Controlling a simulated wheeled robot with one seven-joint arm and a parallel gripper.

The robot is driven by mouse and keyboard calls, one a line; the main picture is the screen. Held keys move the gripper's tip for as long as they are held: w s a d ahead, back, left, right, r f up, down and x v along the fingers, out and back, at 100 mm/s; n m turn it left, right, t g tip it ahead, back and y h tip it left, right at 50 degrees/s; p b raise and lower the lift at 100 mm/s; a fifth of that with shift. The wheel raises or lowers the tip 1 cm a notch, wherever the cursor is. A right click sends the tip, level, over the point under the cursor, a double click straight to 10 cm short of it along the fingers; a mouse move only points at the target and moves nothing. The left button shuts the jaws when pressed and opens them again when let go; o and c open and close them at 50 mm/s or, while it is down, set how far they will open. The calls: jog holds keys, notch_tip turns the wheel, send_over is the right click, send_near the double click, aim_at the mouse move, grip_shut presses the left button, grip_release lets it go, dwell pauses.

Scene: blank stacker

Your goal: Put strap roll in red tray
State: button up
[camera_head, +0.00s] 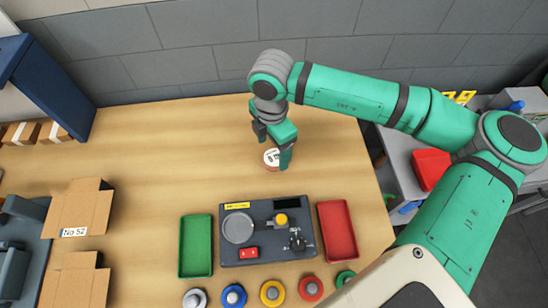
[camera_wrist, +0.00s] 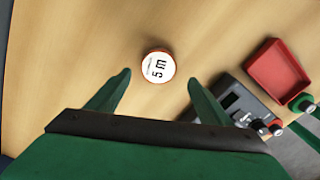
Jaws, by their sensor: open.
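The strap roll (camera_head: 272,157) is a small round roll with a white top, standing on the wooden table behind the grey device. In the wrist view the strap roll (camera_wrist: 156,67) shows "5 m" on its label and a reddish rim. My gripper (camera_head: 274,148) is above the table right at the roll and partly covers it in the head view. In the wrist view its green fingers (camera_wrist: 158,77) are apart, with the roll a little beyond and between their tips. The red tray (camera_head: 337,231) lies right of the device, empty; it also shows in the wrist view (camera_wrist: 279,69).
A grey device (camera_head: 267,231) with a dial and knobs stands between the red tray and an empty green tray (camera_head: 196,246). Several coloured round items line the front edge. Cardboard boxes (camera_head: 85,206) stand at the left. The table's middle left is clear.

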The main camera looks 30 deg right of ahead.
aim_at(274, 157)
jog(key=f, duration=0.4)
jog(key=shift+w+d, duration=0.3)
jog(key=shift+d, duration=0.05)
jog(key=shift+a+f, duration=0.1)
jog(key=shift+f, duration=0.45)
jog(key=shift+s, duration=0.15)
jog(key=c, duration=1.2)
jog(key=shift+r, duration=0.15)
jog(key=shift+c, duration=0.2)
jog(key=shift+r, duration=0.5)
jog(key=shift+s+d+r, duration=0.1)
jog(key=shift+d+r, duration=0.1)
jog(key=shift+r, duration=0.9)
jog(key=s+d+r, duration=0.5)
jog(key=s+r, duration=0.4)
jog(key=s, duration=0.3)
jog(key=shift+s+d+r, duration=0.15)
jog(key=shift+d+r, duration=0.1)
jog(key=shift+d, duration=0.15)
